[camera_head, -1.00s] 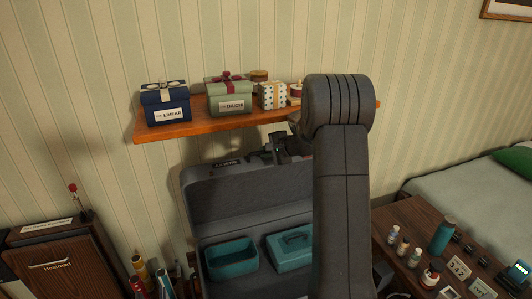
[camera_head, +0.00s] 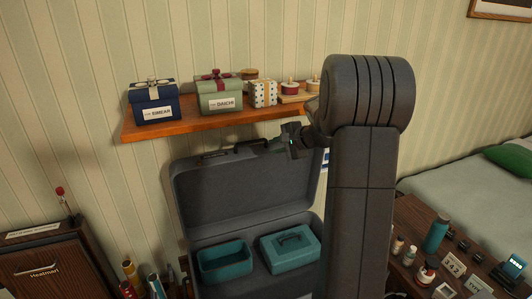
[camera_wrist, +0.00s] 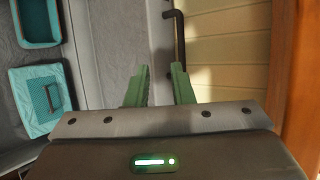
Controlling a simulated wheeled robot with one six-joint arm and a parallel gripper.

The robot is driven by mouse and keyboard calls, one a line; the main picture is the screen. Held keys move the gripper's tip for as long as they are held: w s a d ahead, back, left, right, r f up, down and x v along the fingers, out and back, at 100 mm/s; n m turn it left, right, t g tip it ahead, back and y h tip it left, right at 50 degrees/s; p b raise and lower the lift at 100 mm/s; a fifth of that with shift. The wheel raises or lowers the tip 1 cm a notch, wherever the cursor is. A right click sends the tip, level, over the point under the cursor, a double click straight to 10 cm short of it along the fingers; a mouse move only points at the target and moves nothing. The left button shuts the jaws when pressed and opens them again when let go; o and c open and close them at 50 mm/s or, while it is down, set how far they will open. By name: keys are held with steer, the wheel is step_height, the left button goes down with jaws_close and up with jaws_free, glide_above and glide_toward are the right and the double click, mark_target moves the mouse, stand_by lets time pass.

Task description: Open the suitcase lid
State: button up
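The grey suitcase lid (camera_head: 240,190) stands raised at the back of the suitcase, its inner face towards me. A dark handle (camera_head: 235,149) is on its top edge; it also shows in the wrist view (camera_wrist: 179,40). The suitcase base holds two teal boxes, one open (camera_head: 226,263) and one closed with a handle (camera_head: 291,249). My gripper (camera_head: 291,143) is at the lid's top edge, right of the handle. In the wrist view its green fingers (camera_wrist: 163,88) are apart, with the lid's rim near the left finger. My arm hides the lid's right side.
A wooden shelf (camera_head: 200,122) with gift boxes is on the wall just above the lid. A dark cabinet (camera_head: 50,270) stands at left. A table (camera_head: 415,222) with bottles and cards is at right, beside a bed (camera_head: 460,185).

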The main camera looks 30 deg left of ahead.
steer(key=v, duration=0.3)
steer(key=shift+d+r, duration=0.1)
steer(key=shift+d, duration=0.15)
steer(key=p, duration=0.3)
glide_toward(258, 151)
steer(key=s+a, duration=0.1)
steer(key=a, duration=0.1)
steer(key=a+f, duration=0.1)
steer(key=s+a+f, duration=0.1)
steer(key=a, duration=0.1)
steer(key=shift+s+a, duration=0.3)
steer(key=shift+s, duration=0.1)
steer(key=shift+d+r, duration=0.1)
steer(key=shift+d, duration=0.05)
